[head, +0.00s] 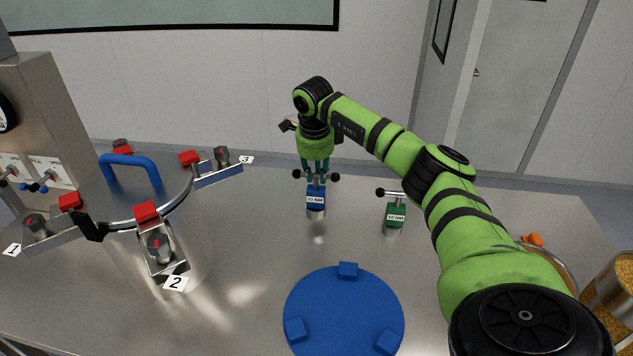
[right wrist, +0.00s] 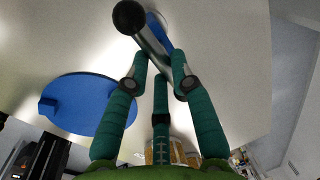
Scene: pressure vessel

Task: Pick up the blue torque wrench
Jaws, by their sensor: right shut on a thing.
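The blue torque wrench (head: 316,200) is upright over the steel table, with a white label and a crossbar with black ball ends on top. My right gripper (head: 316,176) reaches down from above and is shut on its crossbar. In the right wrist view, the fingers (right wrist: 160,72) close around the silver bar, and a black ball end (right wrist: 128,16) sticks out beyond them. Part of the blue body (right wrist: 158,24) shows behind the bar. I cannot tell whether the wrench's foot touches the table. My left gripper is not in view.
A green torque wrench (head: 395,214) stands to the right. A blue round plate with blocks (head: 343,312) lies in front. The pressure vessel lid (head: 134,192) with a blue handle and red-topped clamps is at left. A jar (head: 614,290) and a bowl are at right.

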